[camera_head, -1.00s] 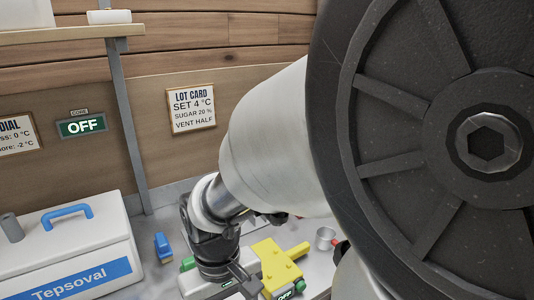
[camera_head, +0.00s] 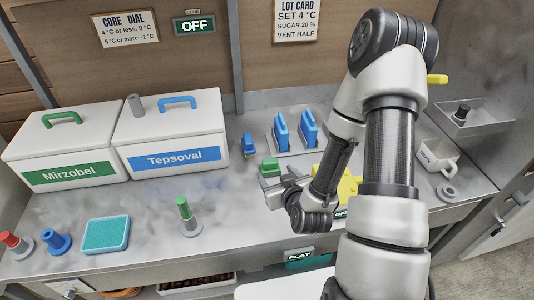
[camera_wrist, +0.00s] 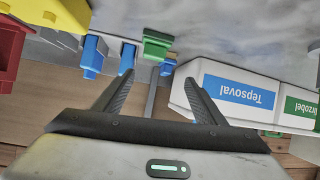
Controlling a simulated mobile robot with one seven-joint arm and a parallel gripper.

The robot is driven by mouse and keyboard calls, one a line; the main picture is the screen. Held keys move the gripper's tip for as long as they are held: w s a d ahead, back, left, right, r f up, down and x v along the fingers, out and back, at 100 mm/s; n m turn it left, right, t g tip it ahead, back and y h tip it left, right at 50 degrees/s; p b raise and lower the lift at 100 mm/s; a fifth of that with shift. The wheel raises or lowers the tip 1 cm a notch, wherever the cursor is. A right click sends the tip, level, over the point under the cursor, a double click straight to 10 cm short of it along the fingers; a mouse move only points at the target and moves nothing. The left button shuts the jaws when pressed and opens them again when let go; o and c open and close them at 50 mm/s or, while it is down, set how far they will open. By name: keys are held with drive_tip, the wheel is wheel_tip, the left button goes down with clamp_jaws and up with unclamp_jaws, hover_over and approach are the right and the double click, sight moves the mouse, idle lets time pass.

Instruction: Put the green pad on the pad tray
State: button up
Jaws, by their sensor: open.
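A small green block-shaped piece (camera_head: 269,167), which looks like the green pad, stands on the steel counter just beyond my gripper (camera_head: 278,190). In the wrist view the green pad (camera_wrist: 157,45) lies ahead of my gripper (camera_wrist: 160,82), roughly in line with the space between the fingers. The fingers are apart and hold nothing. A shallow square tray with a teal textured face (camera_head: 106,232) lies at the front left of the counter. I cannot tell whether it is the pad tray. A grey rack (camera_head: 296,148) behind the green pad holds two upright blue pieces (camera_head: 308,128).
A small blue piece (camera_head: 248,145) stands behind the green pad. White boxes labelled Mirzobel (camera_head: 65,174) and Tepsoval (camera_head: 175,157) stand at left. A yellow object (camera_head: 348,187) is partly behind my arm. A green-topped peg (camera_head: 184,213) stands at front; counter around it is mostly clear.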

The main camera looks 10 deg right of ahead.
drive_tip(key=s+f+m+t, duration=0.1)
drive_tip(key=s+m, duration=0.1)
drive_tip(key=s, duration=0.1)
drive_tip(key=h+b, duration=0.1)
drive_tip(key=b, duration=0.6)
approach(271, 164)
drive_tip(key=w+f+b, duration=0.1)
drive_tip(key=b, duration=0.3)
drive_tip(key=shift+t+b, duration=0.35)
drive_tip(key=shift+t, duration=0.05)
drive_tip(key=b, duration=0.3)
drive_tip(key=shift+w+f, duration=0.15)
drive_tip(key=shift+w, duration=0.05)
drive_tip(key=b+x, duration=0.2)
drive_tip(key=b, duration=0.4)
drive_tip(key=shift+w+b, duration=0.15)
drive_tip(key=shift+b, duration=0.15)
drive_tip(key=shift+w+a, duration=0.1)
drive_tip(key=shift+w, duration=0.65)
drive_tip(key=shift+f+b+x, duration=0.15)
drive_tip(key=shift+b+x, duration=0.2)
drive_tip(key=shift+x, duration=1.2)
drive_tip(key=shift+f+b+x, duration=0.1)
drive_tip(key=shift+b+x, duration=0.2)
drive_tip(key=shift+x, duration=1.25)
drive_tip(key=shift+s, duration=0.1)
